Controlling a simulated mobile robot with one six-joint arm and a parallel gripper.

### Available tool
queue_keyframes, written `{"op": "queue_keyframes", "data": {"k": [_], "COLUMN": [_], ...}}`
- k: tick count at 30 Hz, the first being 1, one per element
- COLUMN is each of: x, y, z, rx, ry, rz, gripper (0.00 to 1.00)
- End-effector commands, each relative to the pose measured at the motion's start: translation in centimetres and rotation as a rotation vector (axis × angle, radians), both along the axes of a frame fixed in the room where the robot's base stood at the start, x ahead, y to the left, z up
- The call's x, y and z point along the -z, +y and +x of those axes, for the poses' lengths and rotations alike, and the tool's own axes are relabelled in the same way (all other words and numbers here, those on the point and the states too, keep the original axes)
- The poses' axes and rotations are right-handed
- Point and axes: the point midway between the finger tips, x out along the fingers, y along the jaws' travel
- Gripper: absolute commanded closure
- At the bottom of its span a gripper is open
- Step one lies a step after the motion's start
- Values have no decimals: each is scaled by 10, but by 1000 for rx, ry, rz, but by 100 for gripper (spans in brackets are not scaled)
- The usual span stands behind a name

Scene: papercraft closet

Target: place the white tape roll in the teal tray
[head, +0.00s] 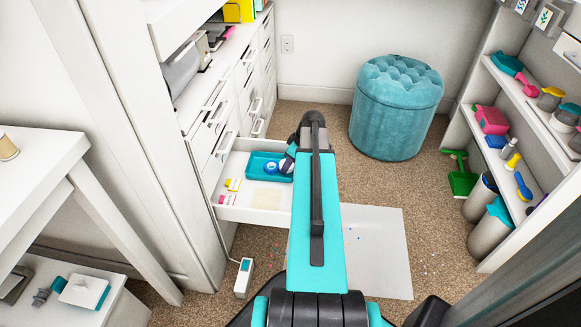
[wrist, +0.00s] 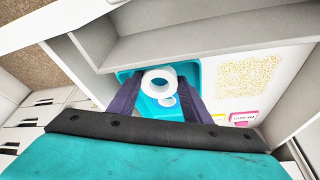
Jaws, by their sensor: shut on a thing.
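The white tape roll (wrist: 147,80) is between the two dark fingers of my gripper (wrist: 159,82), which is shut on it. In the wrist view the roll shows over the teal tray (wrist: 127,75); I cannot tell how high it is above the tray floor. The teal tray also shows in the head view (head: 256,158), inside an open white drawer. A small blue and white round item (head: 271,168) lies in the tray, and part of it shows below the roll in the wrist view. My arm hides the tray's right side in the head view.
The open drawer (head: 225,214) also holds a beige speckled patch (head: 268,198) and small pink and yellow items (head: 229,191). Its walls stand around the tray. A teal pouf (head: 396,110) stands behind on the carpet, and loaded shelves (head: 520,90) line the right.

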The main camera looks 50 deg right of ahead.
Motion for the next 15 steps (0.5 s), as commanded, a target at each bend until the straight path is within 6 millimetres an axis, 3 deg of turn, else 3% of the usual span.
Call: {"op": "queue_keyframes", "data": {"k": [2, 14, 15], "x": [10, 11, 11], "y": [0, 0, 0], "z": [-2, -2, -2], "rx": [-1, 0, 0], "ry": [8, 6, 6], "rz": [1, 1, 1], "gripper": [88, 88, 52]}}
